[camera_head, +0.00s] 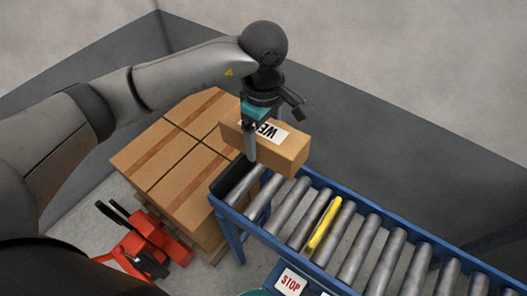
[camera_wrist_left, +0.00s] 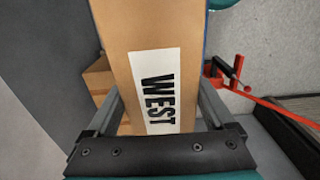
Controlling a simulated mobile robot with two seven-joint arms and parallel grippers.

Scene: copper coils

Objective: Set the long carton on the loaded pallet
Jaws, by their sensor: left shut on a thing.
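The long carton (camera_head: 285,150) is brown with a white label reading WEST. My left gripper (camera_head: 262,135) is shut on it, with a finger on each side. In the head view the carton appears above the gap between the loaded pallet and the near end of the conveyor; its height is hard to tell. In the left wrist view the carton (camera_wrist_left: 115,25) fills the middle between the fingers of the left gripper (camera_wrist_left: 160,105). The loaded pallet (camera_head: 207,252) carries several large taped cartons (camera_head: 180,150), and its wood is mostly hidden under them. My right gripper is not in view.
A blue-framed roller conveyor (camera_head: 350,250), with one yellow roller (camera_head: 324,225), runs to the lower right. A STOP sign (camera_head: 290,282) is beside it. A red pallet jack (camera_head: 145,250) stands before the pallet. Dark grey walls (camera_head: 390,165) rise behind.

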